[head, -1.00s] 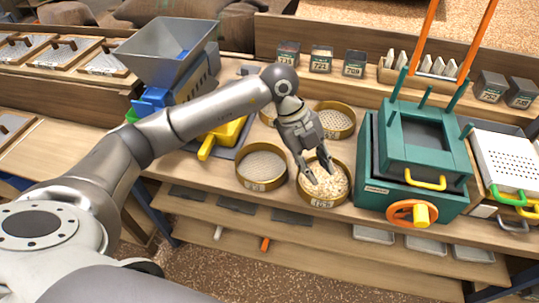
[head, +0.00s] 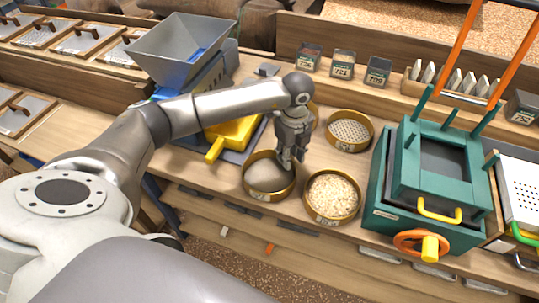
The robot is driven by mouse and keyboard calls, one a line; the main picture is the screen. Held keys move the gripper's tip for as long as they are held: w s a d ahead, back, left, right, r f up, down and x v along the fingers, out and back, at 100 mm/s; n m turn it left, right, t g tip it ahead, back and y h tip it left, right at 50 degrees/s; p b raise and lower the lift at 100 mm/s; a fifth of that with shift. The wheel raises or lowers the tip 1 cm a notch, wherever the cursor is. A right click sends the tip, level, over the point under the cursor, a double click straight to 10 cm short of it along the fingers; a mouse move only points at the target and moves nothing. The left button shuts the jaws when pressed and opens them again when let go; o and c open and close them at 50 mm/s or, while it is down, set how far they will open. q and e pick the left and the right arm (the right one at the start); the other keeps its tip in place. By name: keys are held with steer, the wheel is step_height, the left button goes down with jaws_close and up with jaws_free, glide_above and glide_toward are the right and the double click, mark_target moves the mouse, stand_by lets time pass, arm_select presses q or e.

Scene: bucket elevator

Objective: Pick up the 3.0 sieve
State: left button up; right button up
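Several round brass-rimmed sieves stand on the wooden bench; their labels are too small for me to read, so I cannot tell which is 3.0. The front-left sieve (head: 265,177) has a grey mesh. The front-right sieve (head: 333,197) is full of pale flakes. A back sieve (head: 349,130) has a coarser mesh, and another behind my wrist is mostly hidden. My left gripper (head: 289,166) points down at the right rear rim of the front-left sieve. Its fingers look close together; I cannot tell whether they hold the rim. My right gripper is out of view.
A green box machine (head: 425,185) with an orange handwheel stands right of the sieves. A grey hopper (head: 185,48) and a yellow part (head: 235,133) stand left. Small dark boxes (head: 343,63) line the back. Trays lie on the shelf below.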

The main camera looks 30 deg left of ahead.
arm_select(q)
step_height(320, 180, down, 2)
steer(key=shift+a+f, duration=0.1)
steer(key=shift+f, duration=0.2)
steer(key=shift+c, duration=0.8)
jaws_close()
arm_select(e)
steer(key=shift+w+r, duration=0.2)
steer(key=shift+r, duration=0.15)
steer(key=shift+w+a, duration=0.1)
